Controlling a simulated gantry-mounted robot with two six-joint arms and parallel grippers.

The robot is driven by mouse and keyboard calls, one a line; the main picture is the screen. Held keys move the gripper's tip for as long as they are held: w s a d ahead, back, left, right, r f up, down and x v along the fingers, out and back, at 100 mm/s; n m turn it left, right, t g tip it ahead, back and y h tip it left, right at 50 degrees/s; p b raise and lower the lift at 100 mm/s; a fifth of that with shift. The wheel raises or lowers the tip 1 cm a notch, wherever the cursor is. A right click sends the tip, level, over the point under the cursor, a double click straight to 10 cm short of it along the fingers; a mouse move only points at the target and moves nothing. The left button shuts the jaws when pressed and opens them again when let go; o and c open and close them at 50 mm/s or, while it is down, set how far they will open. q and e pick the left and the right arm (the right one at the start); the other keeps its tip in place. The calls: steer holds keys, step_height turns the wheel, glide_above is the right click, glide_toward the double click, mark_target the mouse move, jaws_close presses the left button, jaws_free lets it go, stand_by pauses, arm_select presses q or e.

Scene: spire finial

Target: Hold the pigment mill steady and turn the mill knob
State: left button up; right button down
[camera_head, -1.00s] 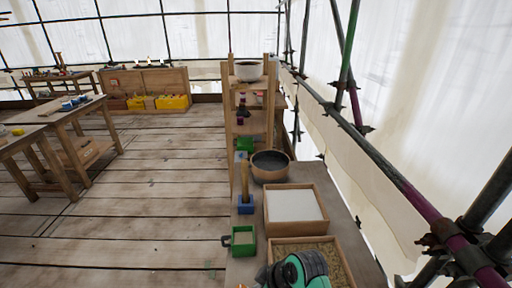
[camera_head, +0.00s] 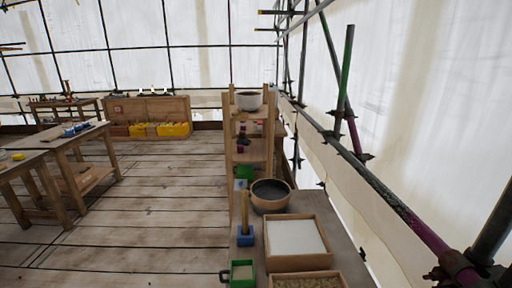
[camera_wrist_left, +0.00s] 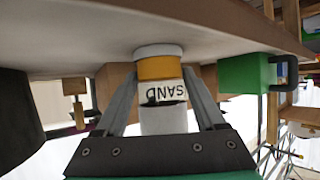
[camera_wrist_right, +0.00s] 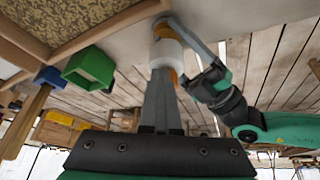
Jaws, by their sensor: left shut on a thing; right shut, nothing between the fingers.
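The pigment mill appears to be the white cylinder marked SAND (camera_wrist_left: 165,110) in the left wrist view, with an orange band and a white end against the bench. My left gripper (camera_wrist_left: 165,108) is shut around its white body. In the right wrist view the mill (camera_wrist_right: 165,52) meets the bench at its orange end, and an orange part, perhaps the knob (camera_wrist_right: 177,77), shows at its other end. My right gripper (camera_wrist_right: 161,78) is shut and empty, its tips close to that orange part; I cannot tell if they touch. My left gripper also shows there (camera_wrist_right: 205,62). Neither gripper shows in the head view.
On the bench are a tray of white material (camera_head: 296,263), a tan-filled tray (camera_head: 308,284), a green box (camera_head: 242,262), a blue block with a wooden handle (camera_head: 245,236) and a dark-filled bowl (camera_head: 270,205). A wooden shelf (camera_head: 252,152) stands behind. Scaffold poles line the right.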

steer(key=shift+s+a, duration=0.1)
steer(key=shift+s, duration=0.15)
arm_select(q)
steer(key=shift+d, duration=0.1)
arm_select(e)
steer(key=shift+s+a, duration=0.4)
steer(key=shift+s, duration=0.2)
steer(key=shift+a, duration=0.1)
steer(key=shift+s, duration=0.15)
step_height(320, 180, up, 6)
steer(key=shift+s+d, duration=0.25)
stand_by(0.5)
